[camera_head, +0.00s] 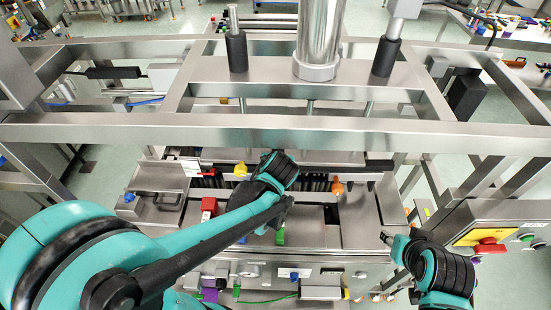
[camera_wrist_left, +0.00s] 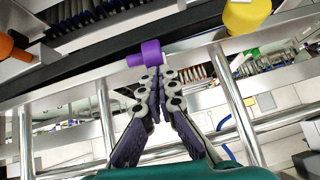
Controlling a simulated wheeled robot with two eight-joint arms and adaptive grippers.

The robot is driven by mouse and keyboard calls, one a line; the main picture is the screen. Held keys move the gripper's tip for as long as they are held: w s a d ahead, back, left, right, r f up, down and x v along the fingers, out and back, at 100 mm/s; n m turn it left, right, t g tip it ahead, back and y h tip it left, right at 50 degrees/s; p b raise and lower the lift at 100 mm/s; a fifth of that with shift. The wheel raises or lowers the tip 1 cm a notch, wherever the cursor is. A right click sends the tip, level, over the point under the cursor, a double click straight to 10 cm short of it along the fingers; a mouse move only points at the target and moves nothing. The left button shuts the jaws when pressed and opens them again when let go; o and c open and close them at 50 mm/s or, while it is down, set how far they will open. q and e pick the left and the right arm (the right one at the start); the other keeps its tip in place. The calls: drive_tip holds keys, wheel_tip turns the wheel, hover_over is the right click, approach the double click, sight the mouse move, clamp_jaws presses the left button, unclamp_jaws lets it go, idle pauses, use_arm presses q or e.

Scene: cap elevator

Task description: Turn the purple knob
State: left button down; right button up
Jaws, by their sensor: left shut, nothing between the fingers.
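The purple knob (camera_wrist_left: 148,54) shows in the left wrist view as a short cylinder with a wider part at its right, beside a dark rail. My left gripper (camera_wrist_left: 158,74) is shut and empty, with its fingertips right at the knob's lower side; I cannot tell whether they touch it. In the head view my left arm reaches to the middle of the machine, and its wrist (camera_head: 276,170) hides the fingers and the knob. My right gripper (camera_head: 386,238) is at the right, apart from the machine's middle, and its fingers are too small to read.
A yellow knob (camera_head: 240,170) and an orange knob (camera_head: 337,187) stand on either side of my left wrist. A steel frame beam (camera_head: 230,130) crosses above the work area. A yellow panel with a red switch (camera_head: 488,246) is at the right.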

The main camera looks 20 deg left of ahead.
use_arm(q)
drive_tip(key=shift+d, duration=0.15)
idle(0.3)
drive_tip(key=shift+d+v, duration=0.55)
drive_tip(key=shift+v, duration=3.15)
drive_tip(key=s+a+f+m+h+b, duration=0.1)
drive_tip(key=s+f+b, duration=0.2)
drive_tip(key=f+b, duration=0.4)
drive_tip(key=s+a+f+g+h+b, duration=0.1)
drive_tip(key=s+f+b, duration=0.3)
drive_tip(key=f+b, duration=0.3)
drive_tip(key=s+a+f+m+h+b, duration=0.1)
drive_tip(key=s+f+b, duration=0.3)
drive_tip(key=f+b, duration=0.3)
drive_tip(key=shift+s+f+m, duration=0.25)
drive_tip(key=shift+f+m, duration=0.05)
drive_tip(key=shift+f, duration=0.55)
drive_tip(key=shift+s+d+f+b, duration=0.15)
drive_tip(key=shift+s+f+b, duration=0.15)
drive_tip(key=shift+f+b, duration=0.15)
drive_tip(key=shift+r, duration=0.1)
